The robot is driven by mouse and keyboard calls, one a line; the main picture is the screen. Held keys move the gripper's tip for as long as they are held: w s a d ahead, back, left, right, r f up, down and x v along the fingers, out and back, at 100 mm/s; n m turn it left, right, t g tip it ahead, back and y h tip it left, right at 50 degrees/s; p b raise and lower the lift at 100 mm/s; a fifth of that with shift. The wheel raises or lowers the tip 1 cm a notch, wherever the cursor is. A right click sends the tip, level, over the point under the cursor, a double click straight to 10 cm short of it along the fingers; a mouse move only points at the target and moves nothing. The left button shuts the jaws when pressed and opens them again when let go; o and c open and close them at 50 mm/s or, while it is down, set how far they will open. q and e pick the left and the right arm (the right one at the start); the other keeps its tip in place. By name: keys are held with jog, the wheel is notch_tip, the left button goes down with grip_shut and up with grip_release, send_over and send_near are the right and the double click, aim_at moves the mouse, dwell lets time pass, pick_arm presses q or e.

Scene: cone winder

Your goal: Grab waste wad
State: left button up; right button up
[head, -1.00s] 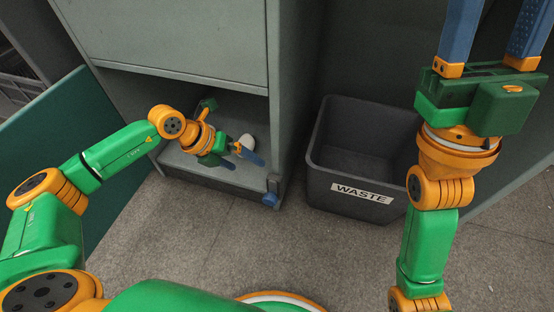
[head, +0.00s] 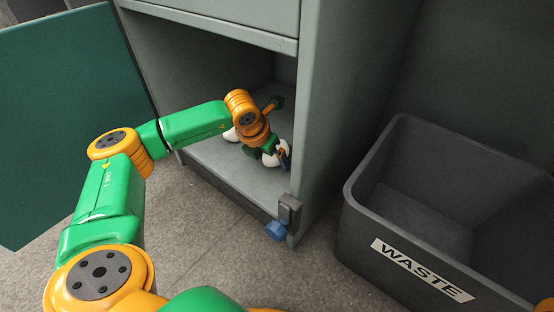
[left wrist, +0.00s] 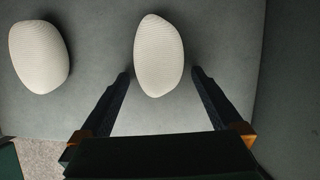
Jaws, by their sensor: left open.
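Two off-white, ribbed, rounded wads lie on the floor of the open cabinet compartment. In the left wrist view one wad (left wrist: 158,50) is between the fingers of my left gripper (left wrist: 160,76), with a gap on each side. The other wad (left wrist: 38,56) lies apart to the left. In the head view my left gripper (head: 276,157) is low inside the compartment. It partly hides the near wad (head: 283,146); the other wad (head: 230,134) shows behind my wrist. The left gripper is open and empty. My right gripper is out of view.
The grey cabinet (head: 335,90) has a side wall close to the right of my left gripper. A blue knob (head: 276,230) sits at its lower front corner. A dark bin labelled WASTE (head: 365,225) stands to the right. A green panel (head: 75,110) is at left.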

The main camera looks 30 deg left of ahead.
pick_arm(q)
jog(key=shift+r, duration=0.15)
jog(key=c, duration=1.4)
